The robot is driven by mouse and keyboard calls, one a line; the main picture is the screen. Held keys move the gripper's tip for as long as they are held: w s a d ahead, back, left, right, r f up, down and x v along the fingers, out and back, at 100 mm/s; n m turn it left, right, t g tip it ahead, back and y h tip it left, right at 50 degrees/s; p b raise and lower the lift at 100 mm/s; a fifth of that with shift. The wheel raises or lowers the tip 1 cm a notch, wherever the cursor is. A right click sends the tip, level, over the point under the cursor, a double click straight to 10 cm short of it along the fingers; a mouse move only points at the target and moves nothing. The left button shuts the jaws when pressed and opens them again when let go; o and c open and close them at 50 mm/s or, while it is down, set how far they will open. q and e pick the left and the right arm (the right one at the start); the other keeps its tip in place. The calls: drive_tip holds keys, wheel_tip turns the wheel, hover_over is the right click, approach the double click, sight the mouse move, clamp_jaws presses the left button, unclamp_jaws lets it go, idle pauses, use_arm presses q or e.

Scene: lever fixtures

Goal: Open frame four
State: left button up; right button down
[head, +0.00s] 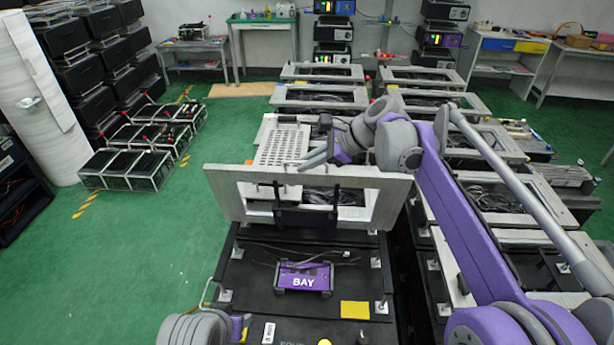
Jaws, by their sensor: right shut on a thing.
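A pale grey rectangular frame (385,207) stands tilted up across the middle of the head view, above the nearest black unit. Through its opening show dark cables and a dark block. My right gripper (312,160) reaches in from the right with its fingers pointing left, at the frame's upper edge. It is shut on the frame, though the exact contact is hard to see. A grey jointed part of my left arm shows at the bottom left; its gripper is not visible.
The black unit below carries a purple BAY plate (303,277) and a yellow label (354,310). A white perforated plate (283,143) lies behind the raised frame. More flat frames (322,72) recede in two rows.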

drive_tip(key=w, duration=0.9)
drive_tip(key=c, duration=0.9)
unclamp_jaws()
drive_tip(key=shift+r, duration=0.1)
drive_tip(key=shift+c, duration=0.2)
drive_tip(key=shift+s, duration=0.1)
drive_tip(key=v, duration=1.1)
drive_tip(key=shift+a, duration=0.1)
